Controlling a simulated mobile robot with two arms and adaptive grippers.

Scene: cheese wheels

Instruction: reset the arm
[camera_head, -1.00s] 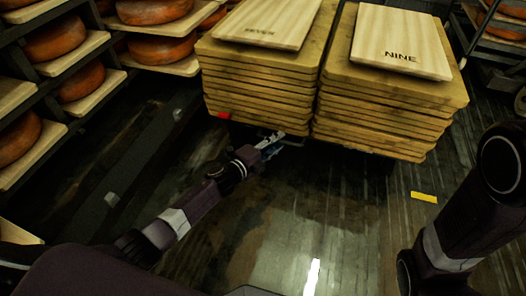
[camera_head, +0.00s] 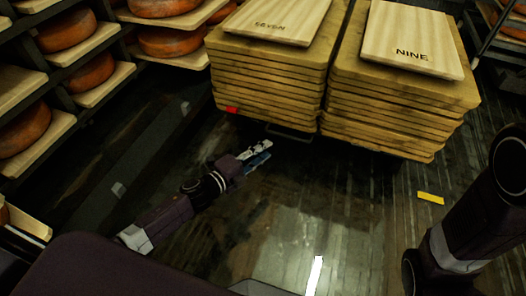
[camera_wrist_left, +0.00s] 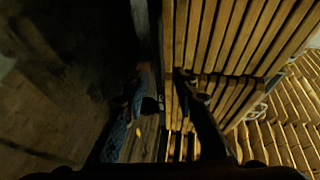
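My left arm reaches in from the lower left in the head view. Its left gripper (camera_head: 267,150) is over the dark floor, just in front of and below the left stack of boards. Its two fingers are apart with nothing between them. In the left wrist view the fingers (camera_wrist_left: 160,115) also stand apart, one with a bluish textured pad, and board edges lie behind them. My right arm shows only as dark links at the right edge; its gripper is out of view.
Two stacks of wooden boards stand at the top, the left one (camera_head: 270,85) topped by a board marked SEVEN, the right one (camera_head: 385,110) by NINE. Racks with orange cheese wheels (camera_head: 67,30) stand at left. A yellow strip (camera_head: 430,198) lies on the open floor.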

